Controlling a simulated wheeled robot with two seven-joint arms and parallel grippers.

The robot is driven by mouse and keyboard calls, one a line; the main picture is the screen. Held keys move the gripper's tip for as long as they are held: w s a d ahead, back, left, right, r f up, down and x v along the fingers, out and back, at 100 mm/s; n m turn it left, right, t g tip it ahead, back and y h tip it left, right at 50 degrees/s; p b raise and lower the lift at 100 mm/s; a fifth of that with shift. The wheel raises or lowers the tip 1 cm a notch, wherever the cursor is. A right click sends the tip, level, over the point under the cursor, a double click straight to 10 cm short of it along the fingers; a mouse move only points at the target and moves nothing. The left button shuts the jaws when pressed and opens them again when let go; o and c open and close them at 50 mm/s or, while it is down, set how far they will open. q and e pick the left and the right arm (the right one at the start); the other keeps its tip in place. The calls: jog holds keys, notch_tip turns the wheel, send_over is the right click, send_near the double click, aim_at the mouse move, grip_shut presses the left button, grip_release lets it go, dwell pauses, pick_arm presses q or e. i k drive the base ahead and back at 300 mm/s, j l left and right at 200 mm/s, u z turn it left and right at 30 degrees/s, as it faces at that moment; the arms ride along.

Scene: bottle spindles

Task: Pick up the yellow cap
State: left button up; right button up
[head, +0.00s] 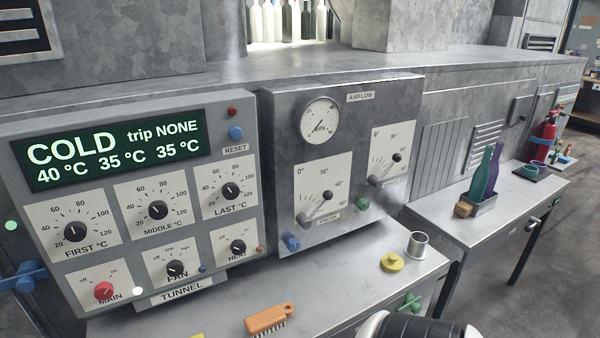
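The yellow cap (392,262) lies on the metal bench (345,290) below the airflow panel. It is a round disc with a raised middle, and nothing covers it. A grey metal cup (418,245) stands just to its right, close beside it. Neither of my grippers is in view. A black and white rounded part at the bottom edge appears to be part of my arm.
An orange brush (268,319) lies on the bench's front left; a yellow bit (197,336) shows at the bottom edge. The tunnel panel (130,215) and airflow panel (340,170) stand behind.

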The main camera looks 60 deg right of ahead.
aim_at(391, 262)
jog(key=z, duration=2.75)
